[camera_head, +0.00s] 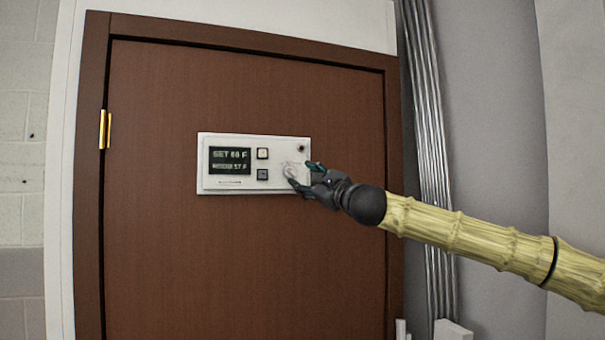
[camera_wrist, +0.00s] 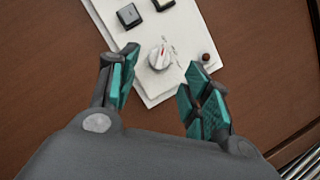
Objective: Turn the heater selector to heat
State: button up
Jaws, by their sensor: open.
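The heater selector (camera_wrist: 160,56) is a round white knob with a red pointer mark, on the white control panel (camera_wrist: 108,18). Small markings sit beside it, too small to read. In the head view the selector (camera_head: 289,170) is partly covered by my gripper (camera_head: 311,176) at the panel's right end. In the wrist view my gripper (camera_wrist: 158,88) is open, its teal fingers apart with the knob ahead between their tips. No contact with the knob is visible. The panel (camera_head: 215,185) has a display reading "SET 68 F" and a second line ending in "57 F".
The panel is on a brown door (camera_head: 160,250) with a brass hinge (camera_head: 105,129). Two square buttons (camera_head: 262,153) sit between display and knob. A dark red indicator (camera_wrist: 206,57) is at the panel's edge. Metal conduits (camera_head: 430,130) run vertically right of the door.

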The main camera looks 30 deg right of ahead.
aim_at(292, 172)
jog(key=x, duration=0.2)
jog(key=p+x, duration=0.1)
jog(key=shift+w+d, duration=0.3)
jog(key=shift+w, duration=0.1)
jog(key=shift+w+d+r, duration=0.1)
jog(key=shift+w+r, duration=0.1)
jog(key=shift+w, duration=0.05)
jog(key=shift+w+a+r+p, duration=0.1)
jog(key=shift+w+a+p, duration=0.05)
jog(key=shift+w+p, duration=0.15)
jog(key=shift+w+a+r+p, duration=0.1)
jog(key=shift+w+p, duration=0.05)
jog(key=shift+w, duration=0.2)
jog(key=shift+w+a+r, duration=0.1)
jog(key=shift+w+a, duration=0.05)
jog(key=shift+a, duration=0.1)
